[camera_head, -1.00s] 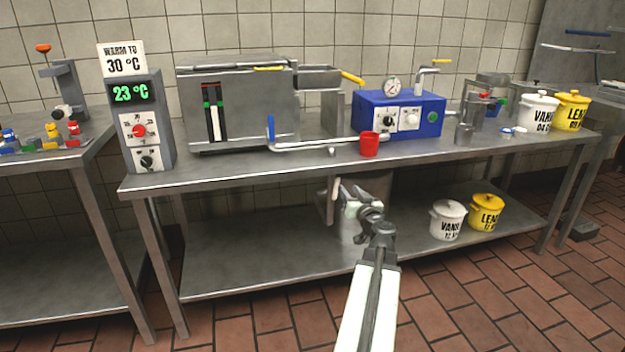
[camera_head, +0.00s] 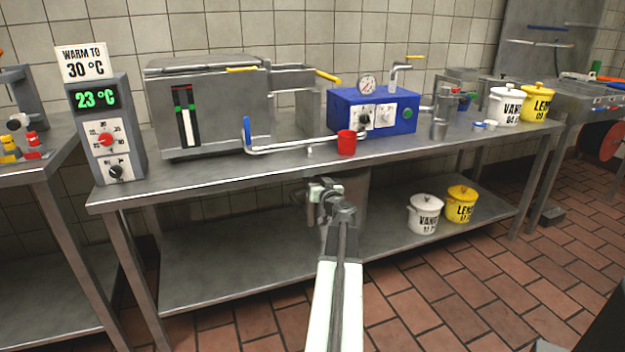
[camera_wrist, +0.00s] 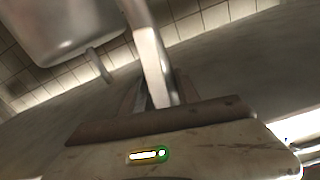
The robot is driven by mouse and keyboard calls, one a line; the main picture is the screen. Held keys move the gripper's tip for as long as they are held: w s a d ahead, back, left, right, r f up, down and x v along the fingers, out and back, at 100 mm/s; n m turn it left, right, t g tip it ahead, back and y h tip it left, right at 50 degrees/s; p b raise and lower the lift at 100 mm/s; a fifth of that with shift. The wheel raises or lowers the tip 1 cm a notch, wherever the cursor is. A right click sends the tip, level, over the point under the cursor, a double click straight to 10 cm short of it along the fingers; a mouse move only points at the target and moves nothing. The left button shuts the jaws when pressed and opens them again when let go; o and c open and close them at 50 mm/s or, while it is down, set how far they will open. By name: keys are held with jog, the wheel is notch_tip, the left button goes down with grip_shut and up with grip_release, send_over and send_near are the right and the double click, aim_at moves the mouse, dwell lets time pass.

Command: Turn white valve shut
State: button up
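No valve in view is clearly the white one. A small whitish knob (camera_head: 309,152) sits under the silver pipe near the front edge of the middle table; I cannot tell whether it is a valve. The wrist view shows a metal bar (camera_wrist: 150,55) in front of blurred grey surfaces.
The steel table (camera_head: 210,180) holds a metal tank (camera_head: 225,110), a pipe with a blue lever (camera_head: 247,130), a red cup (camera_head: 346,142) and a blue box (camera_head: 345,105). White (camera_head: 424,215) and yellow (camera_head: 461,205) pots stand on the shelf below.

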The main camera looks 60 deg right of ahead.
jog(key=shift+c, duration=0.4)
grip_shut()
jog(key=shift+s, duration=0.1)
dwell(0.9)
